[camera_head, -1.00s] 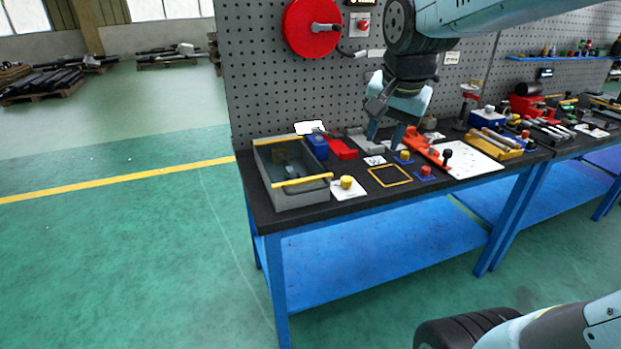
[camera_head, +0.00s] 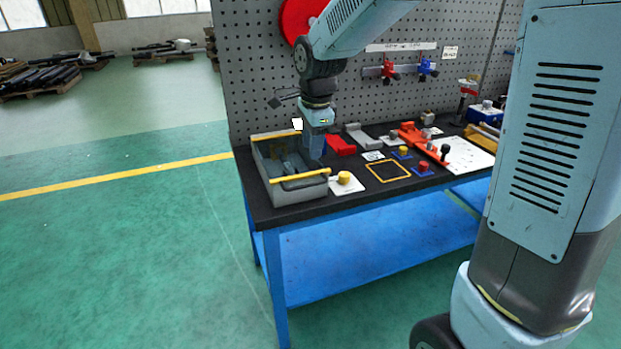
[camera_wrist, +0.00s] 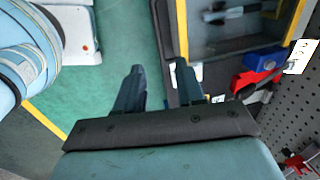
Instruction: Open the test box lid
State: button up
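The test box (camera_head: 298,192) is a grey box at the left end of the bench, with yellow bars along its front and back top edges. Its lid (camera_head: 285,160) looks like a clear pane, closed, with dark items visible beneath. In the wrist view the box (camera_wrist: 237,50) fills the upper right. My gripper (camera_head: 313,150) points down by the box's right side and hides part of it. In the wrist view my gripper (camera_wrist: 160,75) has its fingers apart with nothing between them. The lid's handle is not clear now.
A red block (camera_head: 341,145) and a blue part (camera_wrist: 264,60) sit close to the box's right side. A yellow knob (camera_head: 344,177) stands on a white plate near its front right corner. The pegboard (camera_head: 255,75) rises behind the bench. Open floor lies left.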

aim_at(310, 184)
jog(key=f, duration=0.3)
jog(key=w+f, duration=0.1)
jog(key=f, duration=0.3)
jog(key=w+f, duration=0.1)
jog(key=f, duration=0.3)
jog(key=shift+a+f, duration=0.2)
jog(key=shift+a, duration=0.1)
jog(key=shift+c, duration=0.4)
grip_shut()
